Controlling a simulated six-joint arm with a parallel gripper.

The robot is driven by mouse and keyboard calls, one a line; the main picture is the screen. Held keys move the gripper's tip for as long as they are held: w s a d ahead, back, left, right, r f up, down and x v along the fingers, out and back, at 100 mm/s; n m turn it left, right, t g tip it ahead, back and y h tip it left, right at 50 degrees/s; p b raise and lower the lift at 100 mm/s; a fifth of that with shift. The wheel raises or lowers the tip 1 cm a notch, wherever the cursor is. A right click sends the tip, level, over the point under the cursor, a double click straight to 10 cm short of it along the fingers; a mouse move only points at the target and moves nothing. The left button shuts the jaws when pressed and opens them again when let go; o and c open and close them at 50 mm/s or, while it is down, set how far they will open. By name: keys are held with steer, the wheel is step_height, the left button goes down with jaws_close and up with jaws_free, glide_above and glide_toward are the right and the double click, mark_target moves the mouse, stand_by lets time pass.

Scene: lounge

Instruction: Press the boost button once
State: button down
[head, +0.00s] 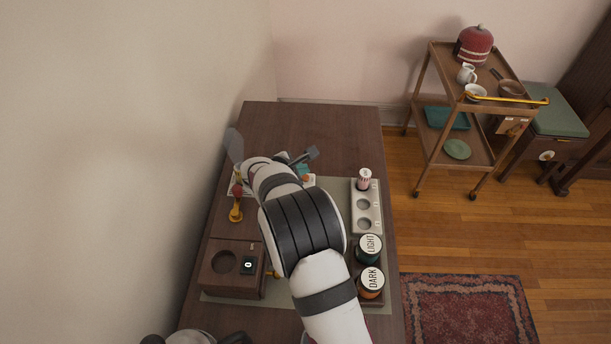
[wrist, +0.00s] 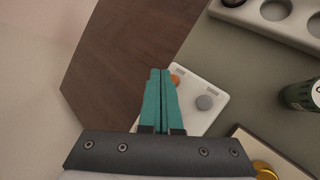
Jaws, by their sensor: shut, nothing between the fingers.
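A white button panel (wrist: 190,117) lies on the table in the wrist view. It carries an orange round button (wrist: 175,80) and a grey round button (wrist: 204,102). No label is readable, so I cannot tell which is boost. My gripper (wrist: 160,72) has teal fingers pressed together, with nothing between them. In the wrist view the fingers overlap the panel, with the tips close to the orange button. I cannot tell whether they touch it. In the head view my arm hides most of the panel and fingers; a bit of teal (head: 302,172) shows.
A brown box (head: 222,284) with a round recess and a display (head: 248,265) reading 0 stands front left. A grey tray (head: 377,213) with round wells and jars labelled LIGHT (head: 370,246) and DARK (head: 372,280) stand right. The table's back (head: 310,118) is clear.

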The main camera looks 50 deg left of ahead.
steer(key=shift+r, duration=2.5)
steer(key=w+d+r+m+g+h, duration=0.1)
steer(key=w+d+r+m, duration=0.25)
steer(key=d, duration=0.35)
steer(key=w+d+r+m+h, duration=0.2)
steer(key=d+m, duration=0.2)
steer(key=d, duration=0.4)
steer(key=w+d+r+m+g+h, duration=0.1)
steer(key=w+d+r+m, duration=0.25)
steer(key=d, duration=0.35)
steer(key=s+d+r+m+g+h, duration=0.1)
steer(key=s+d+m, duration=0.1)
steer(key=d+m, duration=0.35)
steer(key=s+d+r+m+g+h, duration=0.1)
steer(key=s+d+r+m, duration=0.1)
steer(key=d, duration=0.6)
steer(key=s+d+m+g+y, duration=0.1)
steer(key=s+d+m+g, duration=0.3)
steer(key=s+d+m, duration=0.8)
steer(key=s+d+m+y, duration=0.1)
steer(key=s+m+y, duration=0.2)
steer(key=s, duration=0.9)
steer(key=m, duration=0.3)
steer(key=shift+f+g+y, duration=0.25)
steer(key=shift+g+y, duration=0.05)
steer(key=shift+g, duration=0.1)
